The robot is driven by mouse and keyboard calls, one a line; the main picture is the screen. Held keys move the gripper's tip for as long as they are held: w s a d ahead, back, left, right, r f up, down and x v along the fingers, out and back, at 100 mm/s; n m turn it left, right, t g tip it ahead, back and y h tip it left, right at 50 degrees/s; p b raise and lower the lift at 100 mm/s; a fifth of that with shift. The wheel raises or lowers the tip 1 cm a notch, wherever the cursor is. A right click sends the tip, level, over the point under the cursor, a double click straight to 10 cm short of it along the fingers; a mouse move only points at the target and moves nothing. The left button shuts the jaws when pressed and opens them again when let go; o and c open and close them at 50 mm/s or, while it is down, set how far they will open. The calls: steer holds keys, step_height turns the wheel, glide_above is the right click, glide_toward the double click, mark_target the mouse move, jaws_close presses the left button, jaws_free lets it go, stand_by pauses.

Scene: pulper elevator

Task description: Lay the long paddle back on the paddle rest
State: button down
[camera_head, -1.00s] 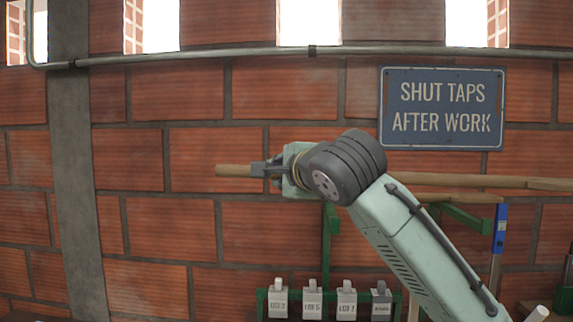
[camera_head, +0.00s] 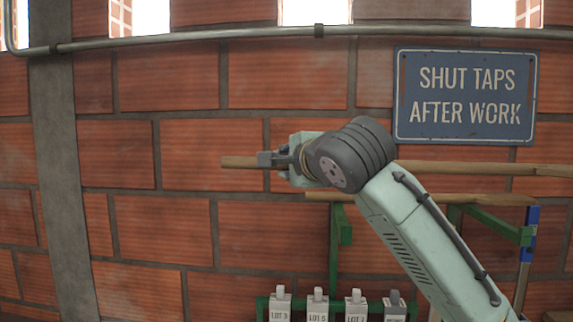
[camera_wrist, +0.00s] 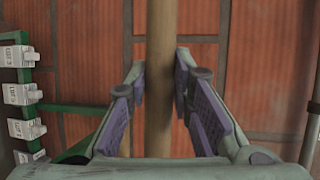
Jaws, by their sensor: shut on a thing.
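The long paddle (camera_head: 440,167) is a wooden pole lying roughly level in the head view, running right behind my arm and out of the frame. My gripper (camera_head: 275,159) is shut around its shaft near the left end; in the wrist view my gripper (camera_wrist: 160,90) has the shaft (camera_wrist: 162,40) between its purple pads. The paddle rest looks to be the green wall brackets, a left one (camera_head: 341,226) and a right one (camera_head: 488,222). The held paddle shows above them in the picture; its depth from the wall is unclear. The paddle's right end is out of view.
Another wooden pole (camera_head: 325,196) lies level at bracket height. A blue-topped upright tool (camera_head: 528,240) stands at the right bracket. Several lot tags (camera_head: 318,305) sit on a green rail below. A sign (camera_head: 466,96) and a pipe (camera_head: 200,37) are on the brick wall.

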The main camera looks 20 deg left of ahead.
step_height(320, 180, down, 10)
steer(key=b, duration=0.7)
steer(key=shift+r+b, duration=0.25)
steer(key=shift+b, duration=0.1)
steer(key=c, duration=1.3)
jaws_free()
steer(key=shift+c, duration=0.2)
